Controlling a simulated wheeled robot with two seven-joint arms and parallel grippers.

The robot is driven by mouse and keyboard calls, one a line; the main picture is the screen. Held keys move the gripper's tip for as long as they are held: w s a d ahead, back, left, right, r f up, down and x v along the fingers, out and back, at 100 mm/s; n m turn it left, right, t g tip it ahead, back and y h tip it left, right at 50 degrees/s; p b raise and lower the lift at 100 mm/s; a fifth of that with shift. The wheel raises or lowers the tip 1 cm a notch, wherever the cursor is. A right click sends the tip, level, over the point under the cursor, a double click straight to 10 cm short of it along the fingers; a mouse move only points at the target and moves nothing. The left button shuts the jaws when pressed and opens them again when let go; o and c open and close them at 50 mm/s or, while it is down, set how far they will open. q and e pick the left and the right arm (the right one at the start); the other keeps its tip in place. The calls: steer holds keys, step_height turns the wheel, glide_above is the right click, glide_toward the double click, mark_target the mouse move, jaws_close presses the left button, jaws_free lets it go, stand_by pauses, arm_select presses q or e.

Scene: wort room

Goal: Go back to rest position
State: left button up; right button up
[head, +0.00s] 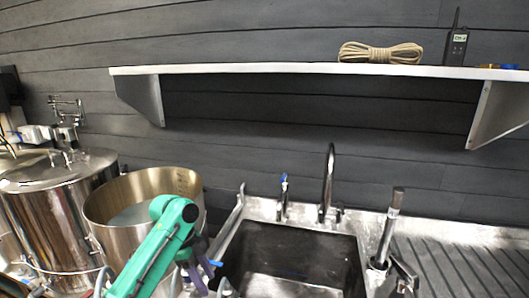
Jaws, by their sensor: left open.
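My left gripper (203,270) is at the bottom of the head view, left of the sink, at the end of my green arm. Its jaws are open, and I see nothing held between them. It overlaps the right side of a wide steel pot (128,195) in the picture; I cannot tell whether it touches the pot. The lower part of the gripper is partly hidden and cut by the frame edge. I do not see my right gripper.
A steel sink (290,285) with a black tap (328,180) lies in the middle. A lidded steel kettle (50,215) stands left. A ridged drainboard (465,265) is right. A white shelf (300,69) above holds coiled rope (380,53) and a handheld radio (456,45).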

arm_select(q)
steer(key=s+d+f+n+t, duration=0.2)
steer(key=s+f+n, duration=0.5)
steer(key=s+f, duration=0.45)
steer(key=s+a+n+t+y, duration=0.2)
steer(key=s+a+n+y, duration=0.2)
steer(key=s+a+n, duration=0.7)
step_height(320, 180, down, 23)
steer(key=s+d+m+b, duration=0.2)
steer(key=s, duration=0.1)
steer(key=s+a+f+g+b, duration=0.1)
steer(key=s+f, duration=0.7)
steer(key=f, duration=0.1)
steer(key=s+a+f+g+b, duration=0.1)
steer(key=s+a+f, duration=0.1)
steer(key=s+f, duration=0.7)
steer(key=shift+s+a, duration=0.2)
steer(key=shift+a, duration=0.05)
arm_select(e)
steer(key=f, duration=0.2)
steer(key=s+f, duration=0.1)
steer(key=f, duration=0.1)
